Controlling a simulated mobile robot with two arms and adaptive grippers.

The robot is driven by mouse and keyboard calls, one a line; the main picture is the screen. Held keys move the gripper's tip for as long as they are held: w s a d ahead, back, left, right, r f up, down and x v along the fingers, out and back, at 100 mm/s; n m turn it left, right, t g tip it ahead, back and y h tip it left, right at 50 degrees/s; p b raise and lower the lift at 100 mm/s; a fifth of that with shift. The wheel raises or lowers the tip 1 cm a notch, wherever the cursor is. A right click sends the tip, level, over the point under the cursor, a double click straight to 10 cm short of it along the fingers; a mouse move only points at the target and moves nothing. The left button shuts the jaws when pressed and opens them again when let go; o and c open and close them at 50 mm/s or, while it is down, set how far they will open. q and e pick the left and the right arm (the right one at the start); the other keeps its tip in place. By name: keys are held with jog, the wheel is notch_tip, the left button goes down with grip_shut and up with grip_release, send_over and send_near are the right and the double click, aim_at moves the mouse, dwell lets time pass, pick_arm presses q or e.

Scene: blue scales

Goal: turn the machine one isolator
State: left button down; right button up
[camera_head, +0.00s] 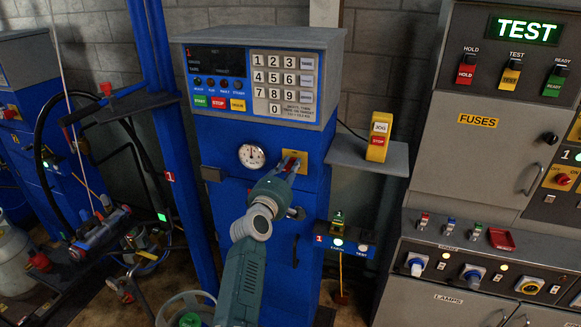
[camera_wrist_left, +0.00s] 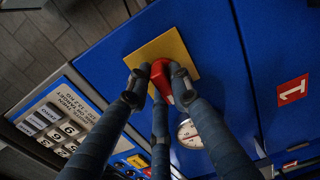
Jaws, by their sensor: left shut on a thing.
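The isolator is a red handle (camera_wrist_left: 160,77) on a yellow square plate (camera_wrist_left: 191,45), set in the front of a blue machine (camera_head: 225,150). The plate also shows in the head view (camera_head: 302,156), below the keypad and right of a round gauge. My left gripper (camera_head: 290,163) reaches up to the plate from below. In the left wrist view its fingers (camera_wrist_left: 161,75) are closed around the red handle, which is partly hidden between them. My right gripper is in neither view.
A round gauge (camera_head: 251,156) sits left of the isolator, and a keypad (camera_head: 284,83) above it. A yellow JOG/STOP box (camera_head: 379,137) stands on a grey shelf (camera_head: 345,153) to the right. A grey cabinet (camera_head: 470,145) with a lit TEST display stands further right.

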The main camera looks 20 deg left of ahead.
pick_arm(q)
jog(key=c, duration=1.5)
grip_release()
jog(key=shift+c, duration=0.2)
